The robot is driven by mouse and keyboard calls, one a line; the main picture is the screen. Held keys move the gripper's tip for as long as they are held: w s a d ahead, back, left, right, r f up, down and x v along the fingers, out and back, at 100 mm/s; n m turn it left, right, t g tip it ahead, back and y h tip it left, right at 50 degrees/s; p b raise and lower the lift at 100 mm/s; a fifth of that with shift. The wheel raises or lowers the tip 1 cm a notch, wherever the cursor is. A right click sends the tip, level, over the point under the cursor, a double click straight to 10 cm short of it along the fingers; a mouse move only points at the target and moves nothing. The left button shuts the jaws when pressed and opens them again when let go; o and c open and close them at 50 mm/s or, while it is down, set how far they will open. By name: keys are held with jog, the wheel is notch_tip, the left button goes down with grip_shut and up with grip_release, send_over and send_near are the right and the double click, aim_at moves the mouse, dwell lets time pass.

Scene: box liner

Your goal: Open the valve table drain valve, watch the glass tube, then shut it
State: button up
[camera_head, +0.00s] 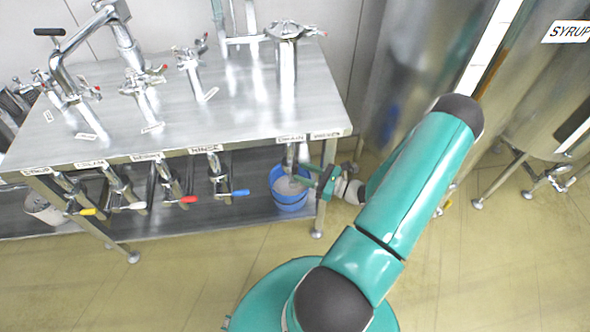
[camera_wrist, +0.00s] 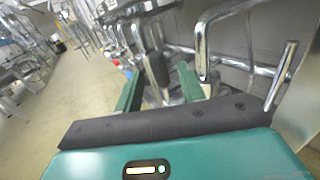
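The steel valve table (camera_head: 240,95) fills the left and middle of the head view. A DRAIN label (camera_head: 290,139) is on its front edge at the right. The drain valve's steel pipe (camera_head: 290,156) hangs below that label, above a blue bucket (camera_head: 290,200). My gripper (camera_head: 316,180) is beside this pipe, to its right, and partly hides the area. In the wrist view, my gripper's green fingers (camera_wrist: 160,88) stand apart, with a dark upright grip (camera_wrist: 156,68) showing between or beyond them. Contact cannot be told. I cannot identify the glass tube.
Other valves with blue (camera_head: 240,192), red (camera_head: 188,199) and yellow (camera_head: 88,211) handles hang left along the table front. A table leg (camera_head: 321,205) stands close to my gripper. A SYRUP tank (camera_head: 540,90) is at the right. The floor (camera_head: 190,280) in front is clear.

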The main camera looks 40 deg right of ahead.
aim_at(295, 170)
jog(key=shift+x, duration=1.85)
jog(key=shift+c, duration=0.2)
grip_shut()
